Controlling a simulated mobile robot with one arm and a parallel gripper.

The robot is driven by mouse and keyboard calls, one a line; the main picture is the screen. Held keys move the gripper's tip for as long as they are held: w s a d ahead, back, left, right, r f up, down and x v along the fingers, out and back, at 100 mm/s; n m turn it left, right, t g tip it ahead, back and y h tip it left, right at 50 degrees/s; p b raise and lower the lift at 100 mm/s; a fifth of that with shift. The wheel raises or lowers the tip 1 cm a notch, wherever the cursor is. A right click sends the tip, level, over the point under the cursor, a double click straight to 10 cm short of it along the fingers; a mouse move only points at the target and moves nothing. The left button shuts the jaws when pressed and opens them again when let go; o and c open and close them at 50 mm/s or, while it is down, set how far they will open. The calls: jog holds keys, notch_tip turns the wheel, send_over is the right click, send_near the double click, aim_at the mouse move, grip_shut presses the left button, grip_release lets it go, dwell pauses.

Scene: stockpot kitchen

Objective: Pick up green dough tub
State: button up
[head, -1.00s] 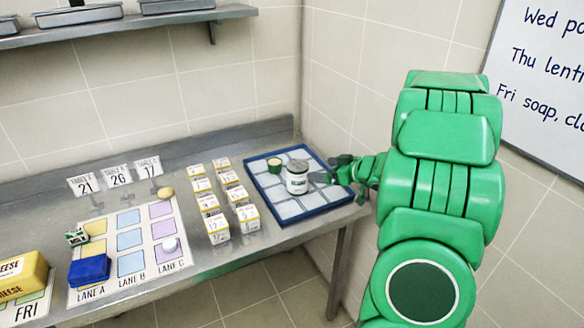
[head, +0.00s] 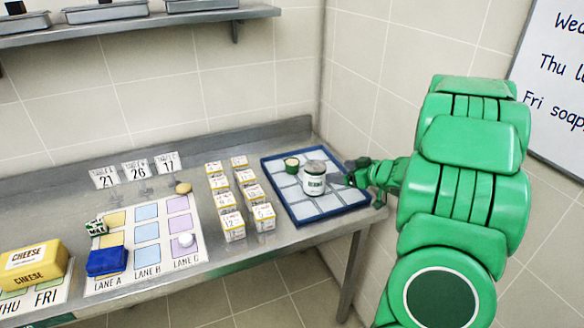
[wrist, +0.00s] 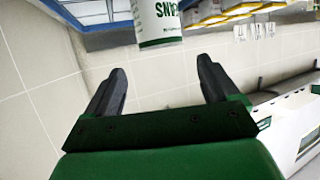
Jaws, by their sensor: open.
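The green dough tub (head: 291,165) is a small green cup with a tan top. It stands in the blue-rimmed tray (head: 320,216), toward the back. A white can with a green band (head: 314,182) stands just in front and to the right of it. My gripper (head: 353,174) is at the tray's right side, to the right of the can, with the can between it and the tub. In the wrist view my gripper (wrist: 160,70) is open with nothing between its fingers.
Several small labelled boxes (head: 233,223) stand left of the tray. Further left are a lane mat (head: 160,272), a blue block (head: 107,261) and a yellow cheese block (head: 35,266). The wall (head: 353,75) is close behind the tray.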

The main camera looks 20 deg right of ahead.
jog(key=shift+r, duration=0.1)
notch_tip(320, 180, up, 11)
jog(key=w+f+n+g+h, duration=0.1)
jog(key=w+f+n+h, duration=0.1)
jog(key=w+n, duration=0.1)
jog(key=w+f+n+h, duration=0.2)
jog(key=w+n, duration=0.2)
jog(key=w, duration=0.1)
jog(key=w+a+f+n+g+h, duration=0.1)
jog(key=w+f+n+h, duration=0.1)
jog(key=w+n, duration=0.1)
jog(key=shift+w+g+h, duration=0.3)
jog(key=shift+w+h, duration=0.1)
jog(key=shift+w, duration=0.1)
jog(key=w+a+r+n+h, duration=0.3)
jog(key=a+n+h, duration=0.1)
jog(key=a+n, duration=0.25)
jog(key=w+a+r+n+h, duration=0.3)
jog(key=w+a+n+h, duration=0.15)
jog(key=n, duration=0.25)
send_near(292, 165)
jog(key=shift+g, duration=0.3)
jog(key=x, duration=0.4)
jog(key=shift+w+a+f, duration=0.2)
jog(key=shift+w+f, duration=0.1)
jog(key=shift+w, duration=0.2)
jog(key=shift+w+d+f, duration=0.15)
jog(key=shift+d+f, duration=0.05)
jog(key=shift+f, duration=0.05)
jog(key=shift+x, duration=3.6)
